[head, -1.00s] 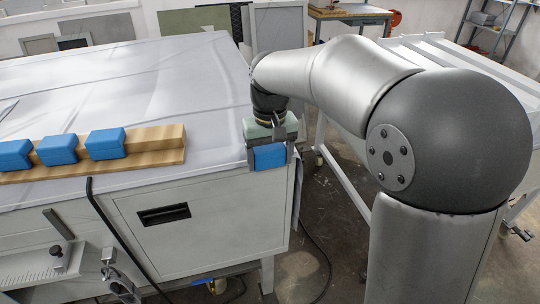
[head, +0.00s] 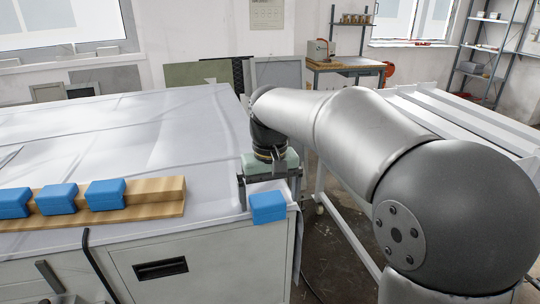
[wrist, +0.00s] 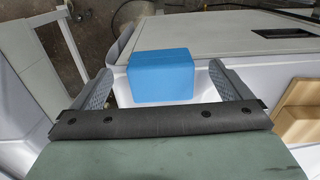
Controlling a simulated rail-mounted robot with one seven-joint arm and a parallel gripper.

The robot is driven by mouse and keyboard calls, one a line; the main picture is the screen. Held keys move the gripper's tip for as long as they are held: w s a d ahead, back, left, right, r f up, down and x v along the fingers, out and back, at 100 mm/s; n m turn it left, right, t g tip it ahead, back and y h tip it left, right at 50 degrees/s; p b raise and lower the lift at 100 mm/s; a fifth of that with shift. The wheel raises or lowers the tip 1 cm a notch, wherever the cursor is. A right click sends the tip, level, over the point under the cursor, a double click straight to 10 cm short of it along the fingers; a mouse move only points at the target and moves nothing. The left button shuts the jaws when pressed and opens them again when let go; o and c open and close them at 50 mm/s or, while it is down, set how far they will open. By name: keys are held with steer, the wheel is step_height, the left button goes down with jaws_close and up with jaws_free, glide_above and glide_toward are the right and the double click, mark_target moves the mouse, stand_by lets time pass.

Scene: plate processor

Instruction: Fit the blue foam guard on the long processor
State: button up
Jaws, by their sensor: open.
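The blue foam guard (head: 268,207) sits at the front right corner of the long processor (head: 150,130), over its edge. It also shows in the wrist view (wrist: 160,75), just beyond the fingertips. My gripper (head: 270,190) is open and empty, right behind the guard. In the wrist view its two fingers (wrist: 160,88) stand wide apart on either side of the guard's near end, with a gap on both sides. How the guard's underside meets the corner is hidden.
Several more blue guards (head: 108,194) sit on a wooden rail (head: 158,204) at the front left of the processor top. A black bar (head: 97,262) stands at the front. A white-framed unit (head: 450,115) is at the right, with floor between. The processor top's middle is clear.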

step_height(320, 180, up, 13)
steer(key=p, duration=0.1)
steer(key=s+d+f+m, duration=0.1)
steer(key=s+d+f, duration=0.5)
steer(key=s+f, duration=0.5)
steer(key=s+d+f+m, duration=0.1)
steer(key=s+d+f, duration=0.6)
steer(key=s+f, duration=0.4)
step_height(320, 180, down, 2)
steer(key=shift+s+f+m, duration=0.1)
steer(key=shift+s+m, duration=0.1)
steer(key=shift+m, duration=0.1)
